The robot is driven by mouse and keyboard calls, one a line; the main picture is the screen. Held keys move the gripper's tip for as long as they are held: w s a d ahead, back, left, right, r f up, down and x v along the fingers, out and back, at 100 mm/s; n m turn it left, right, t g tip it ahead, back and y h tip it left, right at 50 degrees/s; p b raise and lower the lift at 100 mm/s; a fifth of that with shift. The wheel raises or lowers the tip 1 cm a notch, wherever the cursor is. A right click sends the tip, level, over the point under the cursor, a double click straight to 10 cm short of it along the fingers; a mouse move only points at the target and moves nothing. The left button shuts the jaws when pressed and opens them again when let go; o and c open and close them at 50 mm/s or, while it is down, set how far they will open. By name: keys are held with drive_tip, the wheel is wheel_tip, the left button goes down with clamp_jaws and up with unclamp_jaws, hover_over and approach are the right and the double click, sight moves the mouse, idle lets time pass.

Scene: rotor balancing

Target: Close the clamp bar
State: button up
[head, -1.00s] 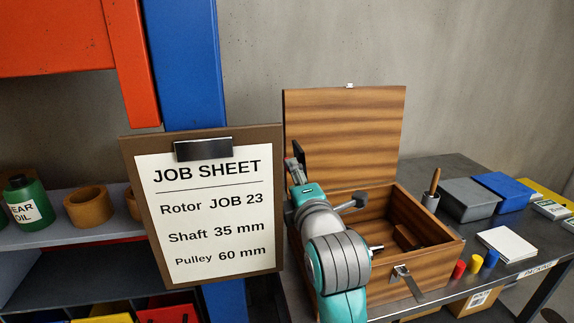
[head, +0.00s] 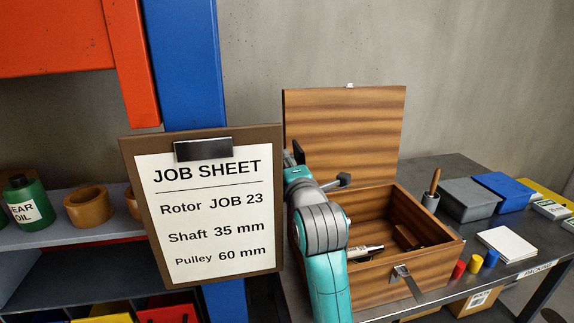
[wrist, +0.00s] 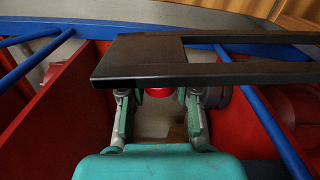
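In the wrist view, a dark flat bar (wrist: 140,62), which looks like the clamp bar, lies across the picture just beyond my fingers. It has a long opening towards the right. A red round part (wrist: 158,92) shows below its near edge, between my fingertips. My gripper (wrist: 158,103) has its two fingers apart, with a visible gap on each side of the red part. The bar covers the fingertips' far ends, so contact is hard to tell. In the head view my arm hides most of the gripper, and the clamp bar cannot be made out clearly.
Red walls (wrist: 60,105) and blue rods (wrist: 268,125) stand either side of my gripper. In the head view, an open wooden chest (head: 440,260) stands on a dark bench (head: 400,308) beside my arm. A job sheet board (head: 200,275) hangs at left.

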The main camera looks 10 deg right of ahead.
clamp_jaws()
drive_tip(key=shift+d, duration=0.1)
drive_tip(key=shift+d, duration=0.2)
drive_tip(key=d+f+m, duration=0.2)
drive_tip(key=d+m, duration=0.6)
drive_tip(key=d, duration=1.2)
drive_tip(key=d+f+m, duration=0.7)
drive_tip(key=d+f, duration=0.6)
drive_tip(key=shift+d, duration=0.1)
